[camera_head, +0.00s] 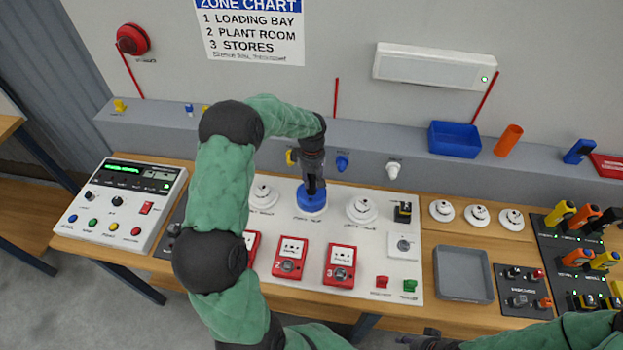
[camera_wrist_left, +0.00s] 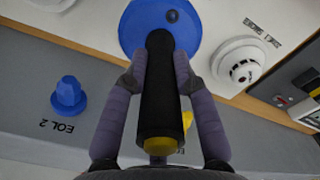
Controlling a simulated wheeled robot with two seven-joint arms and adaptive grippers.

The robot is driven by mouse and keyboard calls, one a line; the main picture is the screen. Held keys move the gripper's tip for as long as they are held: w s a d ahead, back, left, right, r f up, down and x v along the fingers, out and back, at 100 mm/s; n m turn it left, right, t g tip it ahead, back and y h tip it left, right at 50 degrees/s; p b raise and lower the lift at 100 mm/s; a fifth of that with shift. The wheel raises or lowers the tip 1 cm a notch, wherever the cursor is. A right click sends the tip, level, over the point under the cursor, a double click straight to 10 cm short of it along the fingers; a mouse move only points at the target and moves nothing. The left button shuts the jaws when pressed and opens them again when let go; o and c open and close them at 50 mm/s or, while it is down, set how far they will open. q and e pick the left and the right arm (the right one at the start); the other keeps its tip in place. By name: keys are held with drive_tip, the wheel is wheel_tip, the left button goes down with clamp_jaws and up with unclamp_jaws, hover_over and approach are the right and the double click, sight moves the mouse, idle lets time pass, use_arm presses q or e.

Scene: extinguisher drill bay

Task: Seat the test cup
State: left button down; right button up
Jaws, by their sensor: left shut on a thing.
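The test cup (camera_head: 312,200) is a blue round cup with a black handle. It is at the middle spot of the white panel, between two white round detectors. It looks about upright; I cannot tell whether it rests on the panel. My left gripper (camera_head: 314,184) comes down from above and is shut on the handle. In the left wrist view the two fingers (camera_wrist_left: 163,95) flank the black handle, and the blue cup (camera_wrist_left: 150,15) shows beyond it. Whatever is under the cup is hidden. My right gripper (camera_head: 430,338) is partly seen at the bottom edge.
White detectors (camera_head: 263,197) and (camera_head: 361,209) stand close on both sides of the cup. Red call points (camera_head: 290,258) sit in front. A control box (camera_head: 119,205) is at left, a grey tray (camera_head: 464,274) at right. A grey ledge with a blue bin (camera_head: 454,140) runs behind.

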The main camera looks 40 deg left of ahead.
use_arm(q)
drive_tip(key=shift+f+b, duration=0.4)
drive_tip(key=shift+f, duration=0.15)
idle(0.4)
drive_tip(key=c, duration=0.9)
unclamp_jaws()
drive_tip(key=o, duration=0.3)
drive_tip(key=shift+r, duration=0.1)
drive_tip(key=shift+r+p, duration=1.8)
drive_tip(key=shift+r, duration=1.65)
